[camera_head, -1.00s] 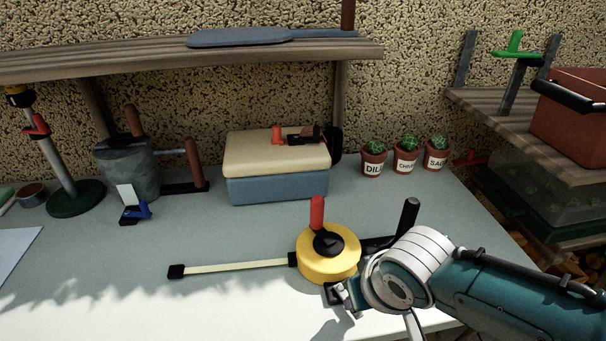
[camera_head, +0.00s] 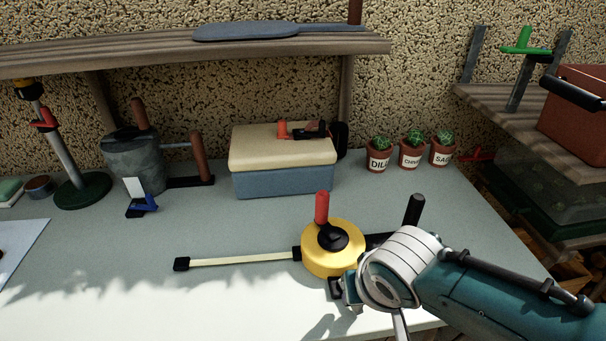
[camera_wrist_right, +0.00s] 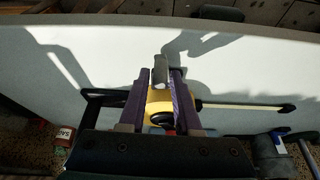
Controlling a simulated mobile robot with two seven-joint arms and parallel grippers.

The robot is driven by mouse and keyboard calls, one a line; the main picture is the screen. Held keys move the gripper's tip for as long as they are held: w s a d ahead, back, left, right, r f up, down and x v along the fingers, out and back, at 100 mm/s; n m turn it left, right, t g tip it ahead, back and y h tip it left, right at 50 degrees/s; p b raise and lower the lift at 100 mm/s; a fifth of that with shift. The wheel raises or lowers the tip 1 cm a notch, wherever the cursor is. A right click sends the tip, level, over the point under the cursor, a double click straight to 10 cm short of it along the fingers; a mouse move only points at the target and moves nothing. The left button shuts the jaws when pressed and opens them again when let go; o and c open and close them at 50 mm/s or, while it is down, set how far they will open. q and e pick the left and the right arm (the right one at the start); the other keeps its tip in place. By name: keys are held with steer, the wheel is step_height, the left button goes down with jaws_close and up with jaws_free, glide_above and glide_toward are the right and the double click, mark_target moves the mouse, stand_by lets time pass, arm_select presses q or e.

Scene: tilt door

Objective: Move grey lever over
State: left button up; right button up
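A yellow round tape-like device (camera_head: 322,262) lies on the bench, with a red upright handle (camera_head: 322,208) and a black hub on top. The grey lever (camera_wrist_right: 160,72) sticks out from its near side; it shows as a short dark grey piece in the head view (camera_head: 335,287). My right gripper (camera_head: 345,290) is at the device's near right side. In the right wrist view my right gripper's two fingers (camera_wrist_right: 161,80) stand on either side of the lever, very close to it. I cannot tell whether both touch it. My left gripper is not in view.
A pale strip with a black end (camera_head: 235,262) reaches left from the device. A black upright handle (camera_head: 413,210) stands behind my right wrist. A cream-and-blue box (camera_head: 282,182), a grey pot (camera_head: 135,165) and labelled plant pots (camera_head: 410,157) stand farther back.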

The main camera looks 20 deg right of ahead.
steer(key=shift+o, duration=1.3)
steer(key=shift+r, duration=0.15)
steer(key=p+v, duration=0.5)
steer(key=v, duration=0.4)
steer(key=shift+s+r+p, duration=0.25)
steer(key=shift+p, duration=0.1)
steer(key=shift+a, duration=0.1)
